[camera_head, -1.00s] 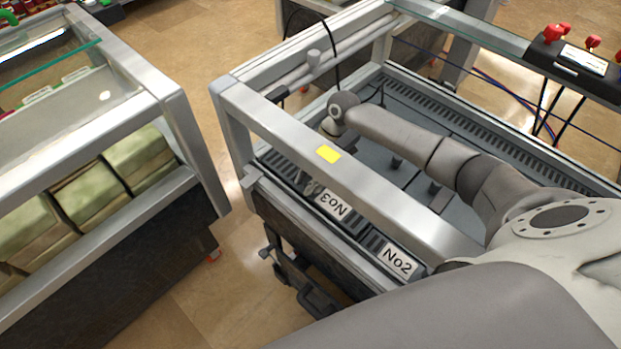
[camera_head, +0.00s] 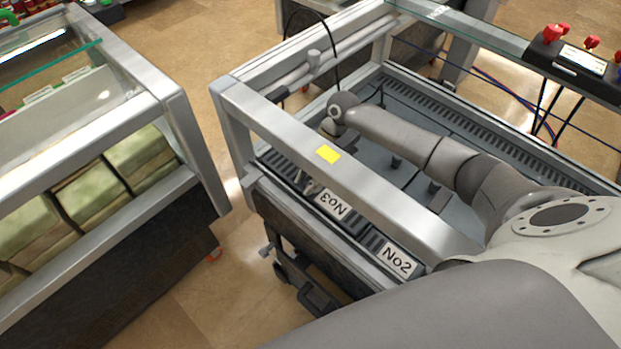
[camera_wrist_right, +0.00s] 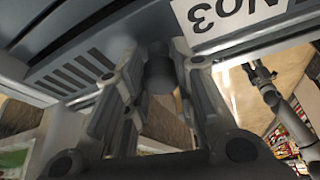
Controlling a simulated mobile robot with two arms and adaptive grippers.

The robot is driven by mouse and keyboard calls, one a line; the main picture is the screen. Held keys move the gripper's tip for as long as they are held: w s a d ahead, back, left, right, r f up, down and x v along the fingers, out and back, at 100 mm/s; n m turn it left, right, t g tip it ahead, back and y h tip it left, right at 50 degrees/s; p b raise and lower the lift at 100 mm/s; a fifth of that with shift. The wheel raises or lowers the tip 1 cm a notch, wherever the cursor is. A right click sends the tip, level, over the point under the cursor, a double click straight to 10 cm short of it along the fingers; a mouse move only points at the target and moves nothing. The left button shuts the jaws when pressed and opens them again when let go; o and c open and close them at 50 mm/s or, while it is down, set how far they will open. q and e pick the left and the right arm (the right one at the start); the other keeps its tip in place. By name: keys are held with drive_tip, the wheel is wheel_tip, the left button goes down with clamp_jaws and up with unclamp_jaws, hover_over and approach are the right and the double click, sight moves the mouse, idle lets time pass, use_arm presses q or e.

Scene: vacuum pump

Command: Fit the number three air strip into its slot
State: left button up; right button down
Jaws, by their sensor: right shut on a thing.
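The slotted dark strip (camera_head: 273,160) by the No3 label (camera_head: 333,204) lies along the near inside edge of the case. In the right wrist view, its slots (camera_wrist_right: 72,75) and the upside-down label (camera_wrist_right: 222,12) show. My right gripper (camera_head: 308,186) is behind the case's front rail, which partly hides it. In the wrist view its fingers (camera_wrist_right: 158,62) are closed on a dark round knob (camera_wrist_right: 160,75) beside the slots. I cannot tell whether the strip sits fully in its slot. A dark mechanism, apparently my left gripper (camera_head: 312,296), is low outside the case; its jaws are unclear.
A metal rail with a yellow sticker (camera_head: 328,154) crosses above the strip. The No2 label (camera_head: 397,260) is nearer me along the same edge. A second case with green packs (camera_head: 93,198) stands at the left, with tiled floor (camera_head: 190,290) between.

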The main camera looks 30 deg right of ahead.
drive_tip(key=shift+r, duration=0.1)
idle(0.3)
drive_tip(key=shift+f+b, duration=0.7)
drive_tip(key=shift+f, duration=0.7)
drive_tip(key=shift+r, duration=0.15)
drive_tip(key=shift+r+p, duration=0.95)
drive_tip(key=shift+p, duration=0.05)
drive_tip(key=shift+p, duration=0.4)
idle(1.2)
drive_tip(key=shift+f+b, duration=0.85)
drive_tip(key=shift+f, duration=0.25)
drive_tip(key=c, duration=1.1)
unclamp_jaws()
drive_tip(key=shift+f, duration=0.1)
